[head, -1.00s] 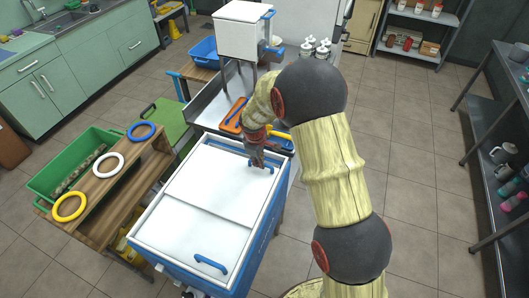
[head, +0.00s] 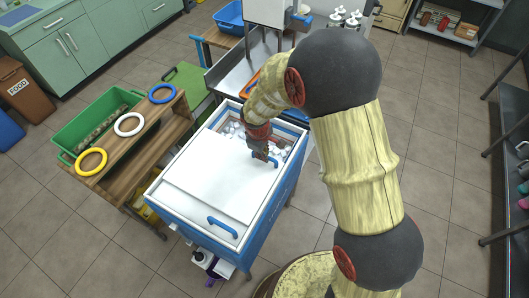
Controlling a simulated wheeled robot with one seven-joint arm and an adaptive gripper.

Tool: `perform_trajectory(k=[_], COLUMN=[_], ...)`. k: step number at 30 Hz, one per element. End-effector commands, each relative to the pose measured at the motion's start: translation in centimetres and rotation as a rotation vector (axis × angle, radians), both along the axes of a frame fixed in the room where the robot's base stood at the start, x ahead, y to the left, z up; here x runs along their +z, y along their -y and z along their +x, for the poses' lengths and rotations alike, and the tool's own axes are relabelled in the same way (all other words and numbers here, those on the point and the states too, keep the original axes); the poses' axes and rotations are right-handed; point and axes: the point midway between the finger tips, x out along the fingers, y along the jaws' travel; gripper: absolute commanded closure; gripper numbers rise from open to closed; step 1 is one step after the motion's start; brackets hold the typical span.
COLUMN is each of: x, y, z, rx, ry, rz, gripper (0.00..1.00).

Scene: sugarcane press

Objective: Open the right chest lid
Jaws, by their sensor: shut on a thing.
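The chest is a blue and white box (head: 262,236) with two white sliding lids, each with a blue handle. The far lid (head: 215,158) lies partly slid toward the near lid, leaving a gap at the far end where white, ice-like pieces (head: 280,142) show. My gripper (head: 262,154) is shut on the far lid's blue handle (head: 271,162); the gripper partly hides the handle. The near lid's handle (head: 222,227) is free, at the near end of the chest. I cannot tell from the picture which lid is called right.
A wooden rack (head: 118,165) with yellow, white and blue rings stands left of the chest, beside a green crate (head: 72,137). A metal counter (head: 232,72) adjoins the far end. Shelving stands at the right edge. Tiled floor is free between it and my arm.

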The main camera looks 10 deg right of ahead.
Motion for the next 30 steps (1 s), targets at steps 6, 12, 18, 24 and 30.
perform_trajectory(k=[6, 12, 18, 24, 30], x=[0.1, 0.0, 0.1, 1.6, 5.5], y=[0.0, 0.0, 0.0, -0.2, -0.7], z=[0.1, 0.1, 0.1, -0.1, -0.7], rx=[0.000, 0.000, 0.000, 0.000, 0.000], ry=[0.001, 0.001, 0.001, 0.003, 0.005], rz=[0.000, 0.001, 0.001, 0.001, 0.002], gripper=[0.78, 0.70, 0.70, 0.70, 0.70])
